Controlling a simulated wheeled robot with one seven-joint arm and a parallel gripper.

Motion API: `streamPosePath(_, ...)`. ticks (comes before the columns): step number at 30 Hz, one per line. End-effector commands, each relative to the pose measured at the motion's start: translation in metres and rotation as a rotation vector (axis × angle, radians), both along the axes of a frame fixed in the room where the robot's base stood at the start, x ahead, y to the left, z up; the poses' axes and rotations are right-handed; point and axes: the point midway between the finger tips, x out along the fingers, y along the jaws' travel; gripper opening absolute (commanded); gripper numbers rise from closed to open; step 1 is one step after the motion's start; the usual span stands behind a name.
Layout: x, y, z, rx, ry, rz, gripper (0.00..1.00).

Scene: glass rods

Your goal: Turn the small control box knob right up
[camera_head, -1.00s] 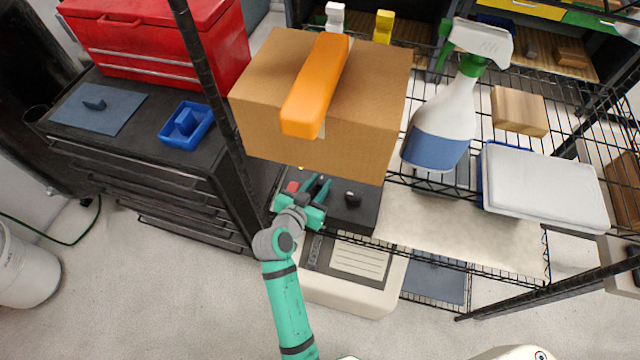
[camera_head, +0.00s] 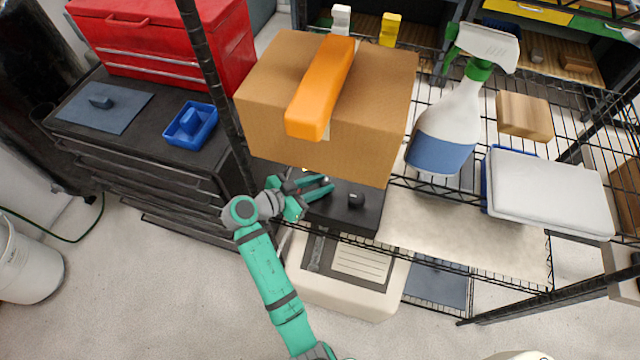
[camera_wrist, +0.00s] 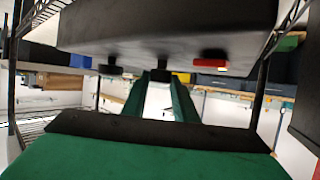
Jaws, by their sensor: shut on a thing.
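The dark control box (camera_head: 343,222) sits on the rack shelf, under the front of a cardboard box. A black knob (camera_head: 356,200) stands free on its right part; it also shows at the left in the wrist view (camera_wrist: 110,70). My gripper (camera_head: 328,185) reaches in from the left over the box, fingers pointing right. In the wrist view, a middle dark knob (camera_wrist: 160,75) is between my fingertips, and my gripper is shut on it. Its pointer direction is hidden. A red button (camera_wrist: 210,66) is beside it in the wrist view; my gripper hides it in the head view.
The cardboard box (camera_head: 270,125) with an orange object (camera_head: 322,90) on top hangs close above my gripper. A black rack post (camera_head: 215,85) stands left of it. A spray bottle (camera_head: 445,125) and white-lidded bin (camera_head: 550,190) are at right.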

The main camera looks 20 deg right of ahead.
Motion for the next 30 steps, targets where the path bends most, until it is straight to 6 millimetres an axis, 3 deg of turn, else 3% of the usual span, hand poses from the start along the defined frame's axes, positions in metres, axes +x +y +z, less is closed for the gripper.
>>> streamPosePath(9,0.0,0.002,-0.005,0.006,0.008,0.005,0.04)
streamPosePath(10,0.0,0.002,-0.005,0.006,0.008,0.005,0.33)
streamPosePath(12,0.0,0.002,-0.004,0.005,0.007,0.004,0.45)
streamPosePath(23,0.0,0.001,0.002,0.002,0.003,0.003,0.45)
streamPosePath(30,-0.005,0.004,0.036,0.005,0.001,0.006,0.45)
